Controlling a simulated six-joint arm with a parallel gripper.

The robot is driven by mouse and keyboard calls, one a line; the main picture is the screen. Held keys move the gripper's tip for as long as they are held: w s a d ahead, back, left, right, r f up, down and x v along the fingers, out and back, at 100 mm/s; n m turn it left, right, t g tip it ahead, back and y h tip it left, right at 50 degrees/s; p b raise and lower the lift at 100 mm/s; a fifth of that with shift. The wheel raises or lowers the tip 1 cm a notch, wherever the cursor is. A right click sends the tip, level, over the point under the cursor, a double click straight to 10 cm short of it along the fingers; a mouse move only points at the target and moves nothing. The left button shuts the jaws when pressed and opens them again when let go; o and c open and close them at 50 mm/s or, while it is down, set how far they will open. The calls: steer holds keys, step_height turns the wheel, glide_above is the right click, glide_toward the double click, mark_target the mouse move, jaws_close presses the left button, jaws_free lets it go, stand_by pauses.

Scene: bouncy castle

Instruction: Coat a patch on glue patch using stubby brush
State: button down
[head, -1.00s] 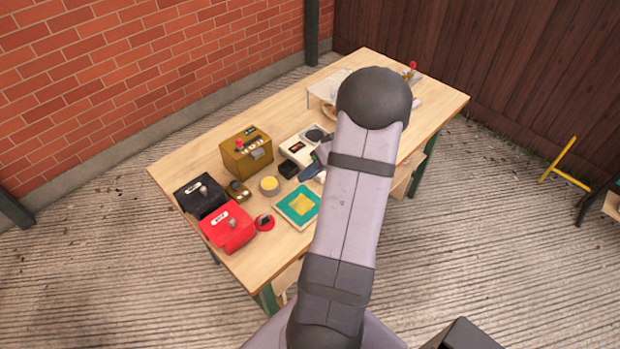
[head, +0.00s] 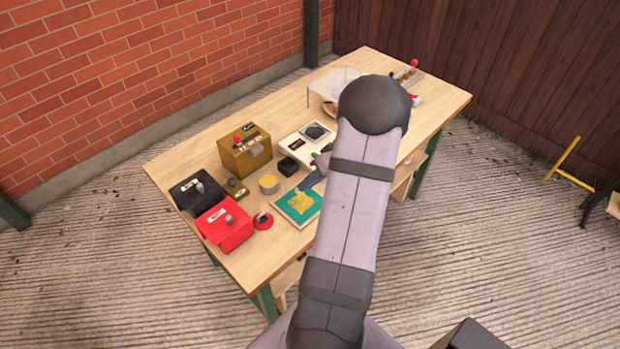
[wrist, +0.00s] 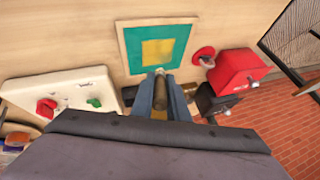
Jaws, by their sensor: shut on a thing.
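The glue patch (head: 301,204) is a teal square with a yellow middle, lying flat on the table; it also shows in the wrist view (wrist: 157,50). My gripper (wrist: 160,95) is shut on the stubby brush (wrist: 160,92), a dark, short, rounded handle between the two blue-grey fingers. The brush's bristle end cannot be made out. In the head view my gripper (head: 312,182) is at the upper right edge of the patch, partly hidden by my arm. Whether the brush touches the patch cannot be told.
A yellow-topped round pot (head: 269,184) stands left of the patch. A red box (head: 224,227), a black box (head: 197,192), a brown box (head: 245,152) and a white device (head: 309,138) stand around. A small red round item (head: 263,221) lies nearby.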

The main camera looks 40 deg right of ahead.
step_height(320, 180, down, 2)
steer(key=shift+b, duration=0.35)
steer(key=shift+a+f, duration=0.2)
steer(key=shift+f, duration=0.05)
steer(key=shift+a+p, duration=0.45)
steer(key=shift+a, duration=1.45)
steer(key=shift+r+p, duration=0.15)
steer(key=shift+p, duration=0.5)
steer(key=d, duration=0.1)
steer(key=d+b, duration=0.1)
steer(key=shift+d+f, duration=0.3)
steer(key=shift+d, duration=0.7)
steer(key=r, duration=0.2)
steer(key=shift+d+r+p, duration=0.2)
steer(key=shift+r+p, duration=0.1)
steer(key=shift+a+r+p, duration=0.15)
steer(key=shift+r+p, duration=0.2)
steer(key=shift+r, duration=0.3)
steer(key=shift+r+p, duration=1.05)
steer(key=shift+r, duration=1.1)
